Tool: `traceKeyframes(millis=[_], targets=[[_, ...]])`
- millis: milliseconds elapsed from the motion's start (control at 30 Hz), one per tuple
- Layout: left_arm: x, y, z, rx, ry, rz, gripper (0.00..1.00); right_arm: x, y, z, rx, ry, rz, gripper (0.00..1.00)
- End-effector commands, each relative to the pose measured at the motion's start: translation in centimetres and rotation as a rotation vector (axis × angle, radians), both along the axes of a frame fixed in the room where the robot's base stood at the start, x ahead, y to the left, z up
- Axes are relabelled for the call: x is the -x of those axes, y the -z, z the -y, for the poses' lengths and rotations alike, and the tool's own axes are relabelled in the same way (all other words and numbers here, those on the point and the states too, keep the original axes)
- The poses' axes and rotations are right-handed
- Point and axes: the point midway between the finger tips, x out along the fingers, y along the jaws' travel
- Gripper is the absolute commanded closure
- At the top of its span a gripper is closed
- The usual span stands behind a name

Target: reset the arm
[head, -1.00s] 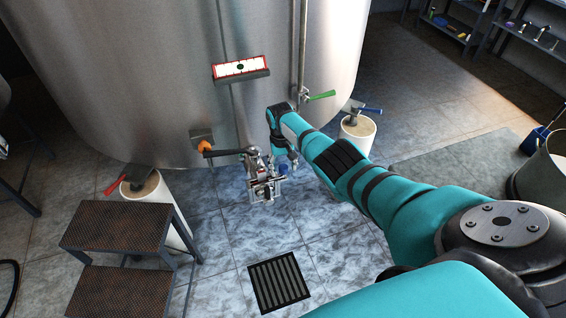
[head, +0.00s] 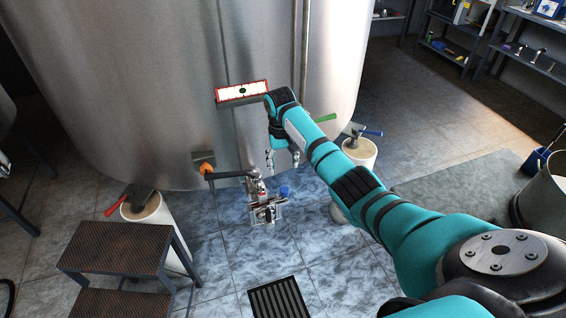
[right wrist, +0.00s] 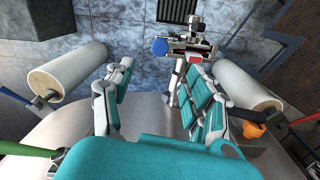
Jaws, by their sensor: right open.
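My right arm (head: 352,183) reaches in from the right, teal with black bands. Its gripper (head: 283,160) points down in front of the tank, open and empty. In the right wrist view the two fingers of the right gripper (right wrist: 152,72) stand well apart with nothing between them. A metal valve fitting (head: 264,208) with a blue knob (head: 285,191) sits below the fingertips in the head view, apart from them. The fitting also shows beyond the right finger in the right wrist view (right wrist: 195,47). My left gripper is not in view.
The steel tank (head: 150,90) stands close behind the gripper, with a red-framed label (head: 242,91). An outlet pipe with an orange part (head: 206,168) leads to the fitting. Step stool (head: 115,248) stands left, floor drain (head: 278,298) in front. Tiled floor around the drain is clear.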

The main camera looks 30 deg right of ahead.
Motion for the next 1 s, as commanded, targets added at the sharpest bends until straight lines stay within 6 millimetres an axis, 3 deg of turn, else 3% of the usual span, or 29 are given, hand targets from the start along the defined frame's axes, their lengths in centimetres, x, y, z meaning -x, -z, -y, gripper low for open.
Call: traceKeyframes(millis=[400, 567, 667, 800, 900, 1000], targets=[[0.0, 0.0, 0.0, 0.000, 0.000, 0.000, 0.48, 0.0, 0.1, 0.0, 0.000, -0.002, 0.000, 0.45], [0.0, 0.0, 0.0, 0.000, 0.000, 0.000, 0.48, 1.6, 2.5, -1.7, 0.014, -0.067, 0.004, 0.45], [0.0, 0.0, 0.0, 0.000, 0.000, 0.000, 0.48, 4.4, 5.8, -4.3, 0.030, -0.168, 0.023, 0.45], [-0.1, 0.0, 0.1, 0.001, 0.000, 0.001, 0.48, 10.9, 9.7, -8.9, 0.039, -0.332, 0.075, 0.45], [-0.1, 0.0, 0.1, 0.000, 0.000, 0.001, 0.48, 16.3, 10.9, -11.9, 0.031, -0.427, 0.121, 0.45], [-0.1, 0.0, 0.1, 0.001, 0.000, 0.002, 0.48, 21.1, 10.6, -13.8, 0.026, -0.489, 0.165, 0.45]])
